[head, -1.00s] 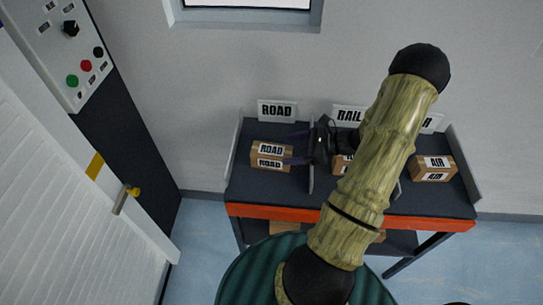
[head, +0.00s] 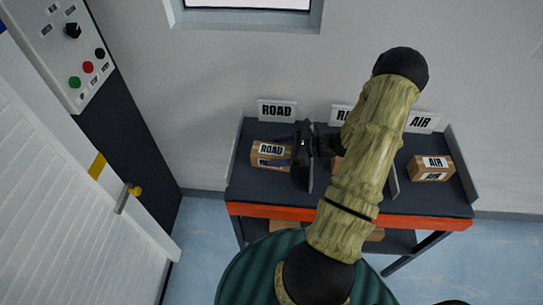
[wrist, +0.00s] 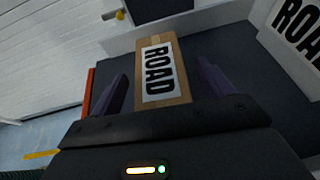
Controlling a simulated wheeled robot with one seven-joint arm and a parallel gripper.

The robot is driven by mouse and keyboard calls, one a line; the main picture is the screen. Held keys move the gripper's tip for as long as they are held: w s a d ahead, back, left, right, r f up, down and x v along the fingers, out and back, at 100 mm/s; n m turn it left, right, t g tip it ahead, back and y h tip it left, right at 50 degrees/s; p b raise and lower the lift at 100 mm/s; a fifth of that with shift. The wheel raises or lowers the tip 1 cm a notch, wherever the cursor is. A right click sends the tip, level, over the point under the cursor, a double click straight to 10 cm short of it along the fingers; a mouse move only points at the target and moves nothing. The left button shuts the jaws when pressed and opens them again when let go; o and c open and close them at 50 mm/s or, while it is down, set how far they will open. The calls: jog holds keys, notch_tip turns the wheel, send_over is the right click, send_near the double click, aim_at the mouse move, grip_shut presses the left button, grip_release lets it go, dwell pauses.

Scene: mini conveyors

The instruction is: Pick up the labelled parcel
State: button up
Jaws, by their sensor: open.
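A brown parcel with white ROAD labels (head: 258,158) sits in the left bay of the dark table. It also shows in the wrist view (wrist: 179,99), its label facing the camera. My gripper (head: 280,160) reaches in from the right, over the divider, and partly covers the parcel's right end. In the wrist view my open gripper (wrist: 163,70) has one finger on each side of the parcel, with gaps visible on both sides. A parcel with AIR labels (head: 444,174) sits in the right bay. A middle parcel (head: 337,165) is mostly hidden behind my arm.
Signs stand at the back: ROAD (head: 277,110), a partly hidden RAIL sign (head: 341,115) and AIR (head: 421,122). Dividers split the table (head: 240,195) into bays. Several boxes lie on the lower shelf. A control panel (head: 75,50) and white door (head: 60,190) stand left.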

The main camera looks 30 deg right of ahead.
jog(key=c, duration=1.3)
jog(key=shift+o, duration=0.2)
jog(key=shift+r, duration=0.1)
notch_tip(320, 180, up, 10)
jog(key=shift+b, duration=0.35)
